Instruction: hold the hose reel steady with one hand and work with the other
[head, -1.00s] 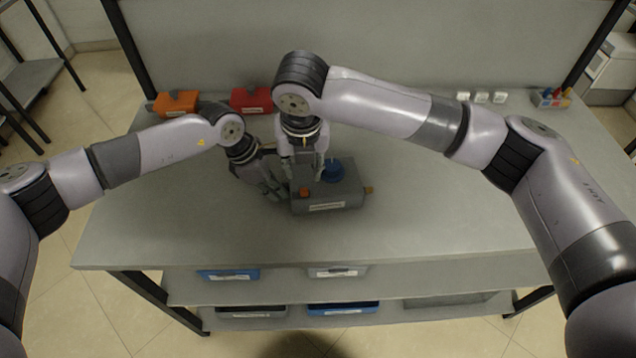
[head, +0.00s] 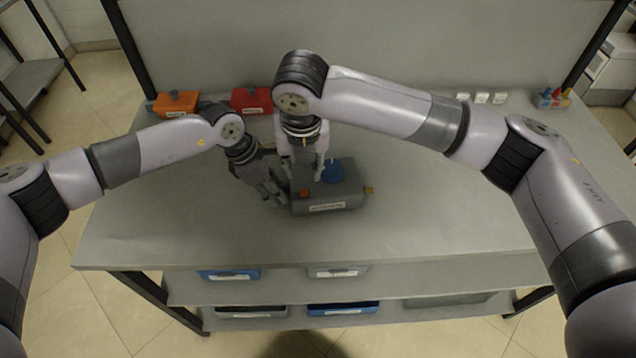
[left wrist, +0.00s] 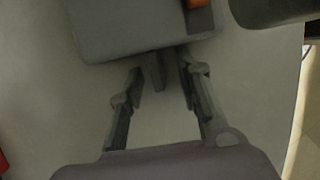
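The hose reel appears to be the grey box (head: 335,203) with a blue round knob (head: 333,171), an orange part (head: 304,191) and a white label, standing on the bench. It also fills the top of the left wrist view (left wrist: 130,28). My left gripper (head: 277,198) is low at the box's left side. In the left wrist view its fingers (left wrist: 163,72) are apart, with a small dark tab (left wrist: 156,72) of the box between them, apparently untouched. My right gripper (head: 306,176) points down over the box's left part, left of the knob. Its fingers look apart; their tips are partly unclear.
An orange bin (head: 176,103) and a red bin (head: 251,100) stand at the back left. Small white blocks (head: 481,98) and a holder with coloured items (head: 551,98) are at the back right. The bench (head: 440,215) is clear at right and front. Bins sit on shelves below.

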